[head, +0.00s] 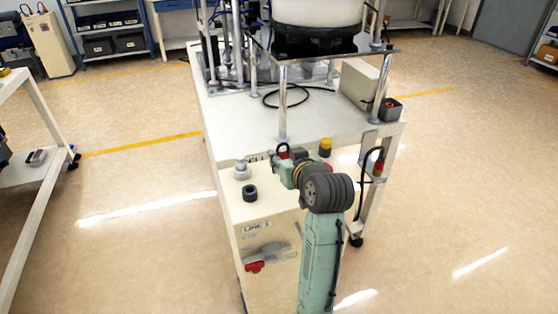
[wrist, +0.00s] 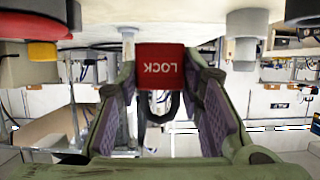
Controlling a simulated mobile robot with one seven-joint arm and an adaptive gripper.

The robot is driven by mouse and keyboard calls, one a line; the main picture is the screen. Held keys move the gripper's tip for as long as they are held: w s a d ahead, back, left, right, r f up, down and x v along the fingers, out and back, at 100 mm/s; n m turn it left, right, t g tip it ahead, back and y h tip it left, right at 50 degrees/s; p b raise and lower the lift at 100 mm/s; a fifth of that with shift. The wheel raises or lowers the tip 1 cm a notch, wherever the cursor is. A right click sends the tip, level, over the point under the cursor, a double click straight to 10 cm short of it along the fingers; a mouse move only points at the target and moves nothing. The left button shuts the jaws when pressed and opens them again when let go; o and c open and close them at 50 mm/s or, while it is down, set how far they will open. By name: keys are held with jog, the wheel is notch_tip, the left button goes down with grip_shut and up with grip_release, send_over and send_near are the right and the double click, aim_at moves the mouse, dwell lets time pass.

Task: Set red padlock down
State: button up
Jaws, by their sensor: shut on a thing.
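The red padlock (wrist: 160,68), lettered LOCK, shows in the wrist view, which is upside down. Its dark shackle (wrist: 160,112) points to the bottom of that picture. My gripper (wrist: 160,82) is shut on the padlock, one finger on each side. In the head view my gripper (head: 284,168) is over the far part of the cream cabinet's top (head: 275,203), and the padlock is small with its dark shackle upward, partly hidden by my gripper. I cannot tell whether the padlock touches the cabinet top.
On the cabinet top stand a grey knob (head: 242,170), a black knob (head: 250,192) and a yellow-topped button (head: 325,147), on either side of my gripper. The feeder table (head: 235,115) with metal posts rises just behind. A red-handled switch (head: 262,262) is on the cabinet front.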

jog(key=shift+w+a, duration=0.6)
jog(key=shift+w, duration=0.25)
jog(key=shift+w+f+p, duration=0.1)
jog(key=shift+f+p, duration=0.45)
jog(key=shift+f, duration=1.3)
jog(key=shift+f, duration=0.1)
jog(key=shift+f, duration=0.15)
jog(key=o, duration=1.2)
